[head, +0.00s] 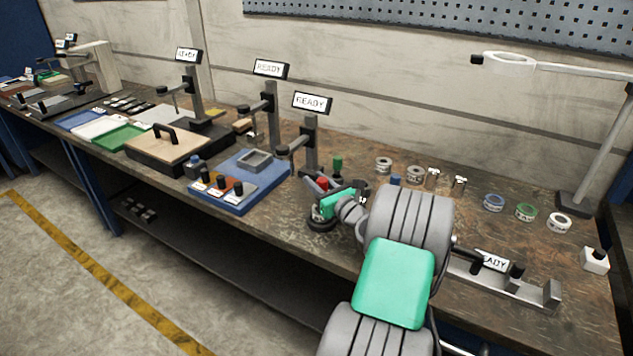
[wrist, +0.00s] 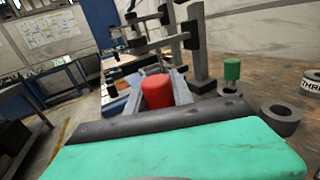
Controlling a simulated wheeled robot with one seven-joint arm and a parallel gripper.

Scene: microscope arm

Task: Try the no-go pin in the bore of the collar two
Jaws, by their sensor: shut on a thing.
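My gripper (wrist: 165,88) is shut on a red cylindrical handle, likely the no-go pin (wrist: 156,88), seen between the two grey fingers in the wrist view. In the head view the red handle (head: 322,183) shows just beyond my wrist. The pin's lower end is hidden, and I cannot tell whether it is in a bore. A green-handled pin (wrist: 232,70) stands upright to the right. I cannot tell which is collar two.
Gauge stands with READY displays (head: 312,103) rise close behind my gripper. A blue tray (head: 240,183) with several small knobs is to the left. Blue (head: 493,202), green (head: 525,211) and white (head: 559,222) rings lie right. A lamp (head: 600,150) stands at the far right.

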